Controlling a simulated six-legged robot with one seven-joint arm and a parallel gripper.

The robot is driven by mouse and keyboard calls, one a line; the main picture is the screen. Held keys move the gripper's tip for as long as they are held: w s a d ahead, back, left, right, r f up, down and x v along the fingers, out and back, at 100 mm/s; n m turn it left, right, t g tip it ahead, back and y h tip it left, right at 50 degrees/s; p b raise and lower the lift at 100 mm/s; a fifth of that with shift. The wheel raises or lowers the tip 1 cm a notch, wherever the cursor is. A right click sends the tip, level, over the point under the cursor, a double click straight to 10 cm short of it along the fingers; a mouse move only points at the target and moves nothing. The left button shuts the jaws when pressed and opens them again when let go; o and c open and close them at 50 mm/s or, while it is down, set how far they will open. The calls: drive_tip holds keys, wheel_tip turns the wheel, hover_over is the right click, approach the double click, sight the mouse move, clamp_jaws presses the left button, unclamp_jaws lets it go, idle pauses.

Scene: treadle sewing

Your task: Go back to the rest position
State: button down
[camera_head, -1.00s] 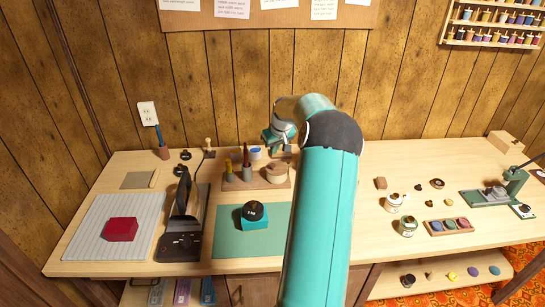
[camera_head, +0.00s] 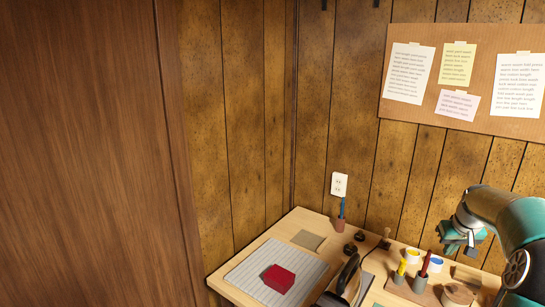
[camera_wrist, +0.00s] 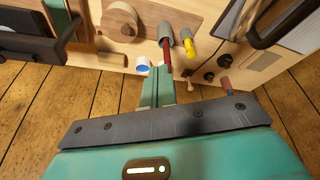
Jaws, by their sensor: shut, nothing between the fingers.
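My gripper (camera_head: 462,246) is teal and grey and hangs from my bent arm at the right of the head view. It is above the back part of the wooden workbench, close to the panelled wall. In the wrist view my gripper (camera_wrist: 161,72) shows its teal fingers together with nothing between them. The bench items lie beyond the fingertips there. The lower part of my arm runs out of the head view on the right.
A pinboard (camera_head: 500,60) hangs on the wall. A brown wooden panel (camera_head: 90,150) fills the left.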

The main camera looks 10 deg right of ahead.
drive_tip(key=s+a+r+n, duration=0.1)
drive_tip(key=a+r, duration=0.4)
drive_tip(key=a, duration=0.9)
drive_tip(key=s+a+r+n, duration=0.1)
drive_tip(key=a+r, duration=0.3)
drive_tip(key=a, duration=1.1)
drive_tip(key=s+a+f+n+t+y, duration=0.1)
drive_tip(key=s+a+f+n+t, duration=0.1)
drive_tip(key=s+a, duration=1.5)
drive_tip(key=shift+s+a+y, duration=0.35)
drive_tip(key=shift+a+y, duration=0.05)
drive_tip(key=shift+a, duration=0.35)
